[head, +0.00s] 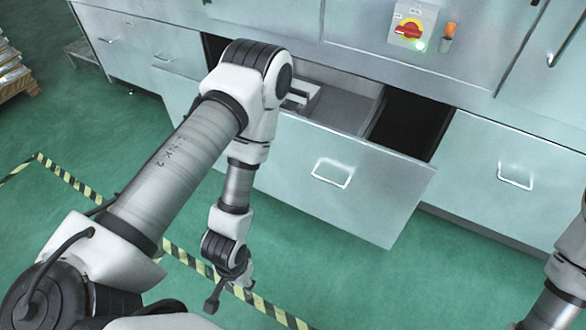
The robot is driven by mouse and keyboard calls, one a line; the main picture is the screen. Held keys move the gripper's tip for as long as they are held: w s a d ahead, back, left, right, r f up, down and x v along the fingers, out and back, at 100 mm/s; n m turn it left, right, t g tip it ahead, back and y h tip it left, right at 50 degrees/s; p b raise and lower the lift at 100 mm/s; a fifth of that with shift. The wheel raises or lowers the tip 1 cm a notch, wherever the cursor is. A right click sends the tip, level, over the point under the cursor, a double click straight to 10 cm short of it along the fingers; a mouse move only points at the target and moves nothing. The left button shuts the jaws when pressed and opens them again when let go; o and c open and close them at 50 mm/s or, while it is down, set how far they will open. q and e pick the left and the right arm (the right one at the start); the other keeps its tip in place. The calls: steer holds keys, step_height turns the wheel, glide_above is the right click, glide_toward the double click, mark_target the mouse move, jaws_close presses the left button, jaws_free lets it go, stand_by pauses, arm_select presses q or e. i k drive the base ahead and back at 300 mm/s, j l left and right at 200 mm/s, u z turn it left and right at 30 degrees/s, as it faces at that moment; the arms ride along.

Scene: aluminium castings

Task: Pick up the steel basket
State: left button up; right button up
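I cannot make out a steel basket for certain. An open drawer (345,180) with a wire-like handle juts out of the cabinet row. Inside it, partly behind my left arm, is a pale grey object with a raised edge (300,95), too hidden to name. My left gripper (231,292) hangs low over the green floor, in front of and to the left of the open drawer. It is apart from the drawer and seems to hold nothing; its small, dark fingers do not show clearly whether they are open. My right arm enters at the lower right edge, its gripper out of view.
Closed drawers flank the open one, such as the right drawer (515,175). Above is a panel with a red rotary switch (410,29). A dark gap (410,125) shows beside the drawer's inside. Striped floor tape (75,181) crosses clear green floor; a pallet (18,80) stands far left.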

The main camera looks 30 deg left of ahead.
mark_target(306, 93)
steer(key=u, duration=0.85)
steer(key=l+z, duration=0.1)
steer(key=l, duration=0.25)
